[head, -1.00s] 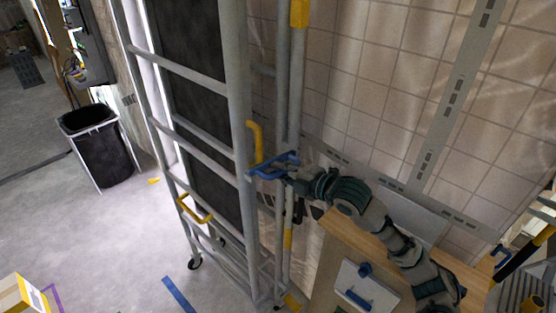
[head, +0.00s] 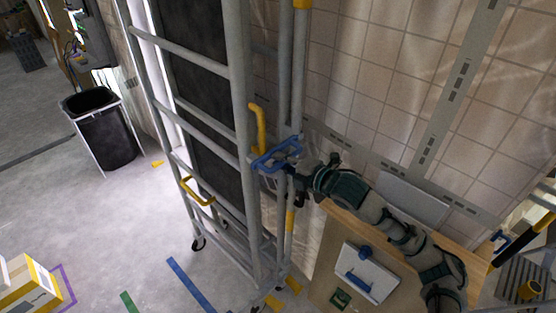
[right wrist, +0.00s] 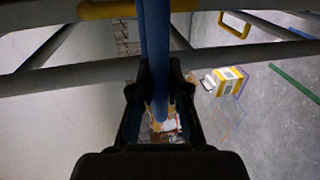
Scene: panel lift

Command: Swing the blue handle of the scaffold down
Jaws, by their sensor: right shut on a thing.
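The blue handle (head: 276,154) is on the right side of the grey scaffold (head: 240,130), beside a yellow grip, and juts out to the right. My right gripper (head: 297,174) is at the handle's right end. In the right wrist view the blue handle (right wrist: 156,55) runs down between the dark fingers of my right gripper (right wrist: 158,95), which is shut on it. The fingers hide part of the bar. My left gripper is not in the head view.
A wooden table (head: 330,245) with a white board stands below my right arm. A tiled wall (head: 370,80) is behind. A black bin (head: 103,135) and a yellow-white box (head: 28,288) stand on the left floor, with open floor between.

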